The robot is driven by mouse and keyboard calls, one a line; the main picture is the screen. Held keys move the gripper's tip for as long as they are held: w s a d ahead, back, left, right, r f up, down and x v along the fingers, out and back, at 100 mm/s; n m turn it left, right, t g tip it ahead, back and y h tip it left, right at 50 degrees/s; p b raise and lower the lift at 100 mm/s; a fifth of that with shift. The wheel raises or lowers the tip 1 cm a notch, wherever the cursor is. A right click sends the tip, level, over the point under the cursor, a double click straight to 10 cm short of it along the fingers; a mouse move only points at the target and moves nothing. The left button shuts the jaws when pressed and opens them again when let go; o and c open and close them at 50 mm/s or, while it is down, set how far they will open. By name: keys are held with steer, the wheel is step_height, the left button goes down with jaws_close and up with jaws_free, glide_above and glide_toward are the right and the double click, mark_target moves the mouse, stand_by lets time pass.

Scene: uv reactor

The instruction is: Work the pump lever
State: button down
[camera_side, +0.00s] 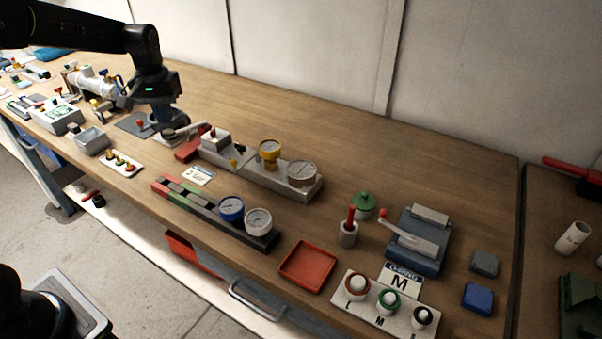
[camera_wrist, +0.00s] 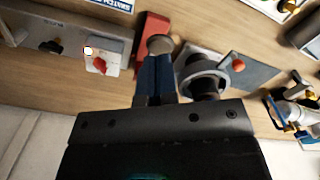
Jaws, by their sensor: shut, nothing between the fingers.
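In the side view a light grey lever-like bar (camera_side: 187,131) reaches right from under my gripper (camera_side: 164,121). My gripper points down there and hides most of the pump. In the wrist view my gripper (camera_wrist: 154,58) is shut, with its dark blue fingers together and nothing visible between them.
A red block (camera_side: 190,148) lies close right of my gripper. A red ball knob (camera_wrist: 238,65) stands by the pump. A grey panel with gauges (camera_side: 301,173) is further right, and a pipe fixture (camera_side: 98,84) is left. The bench behind is clear.

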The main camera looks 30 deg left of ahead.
step_height(320, 180, up, 6)
stand_by(0.7)
stand_by(0.3)
steer(key=s+d+r+m+t, duration=0.3)
steer(key=s+d+r, duration=0.3)
steer(key=s+d, duration=0.55)
steer(key=s+d+f+m+t, duration=0.1)
steer(key=s+d+f, duration=0.1)
steer(key=s, duration=0.4)
steer(key=s+d+f+m+t, duration=0.1)
steer(key=s+d+f+m, duration=0.1)
steer(key=s+d, duration=0.2)
steer(key=s, duration=0.3)
steer(key=shift+f+t, duration=0.2)
steer(key=shift+t, duration=0.1)
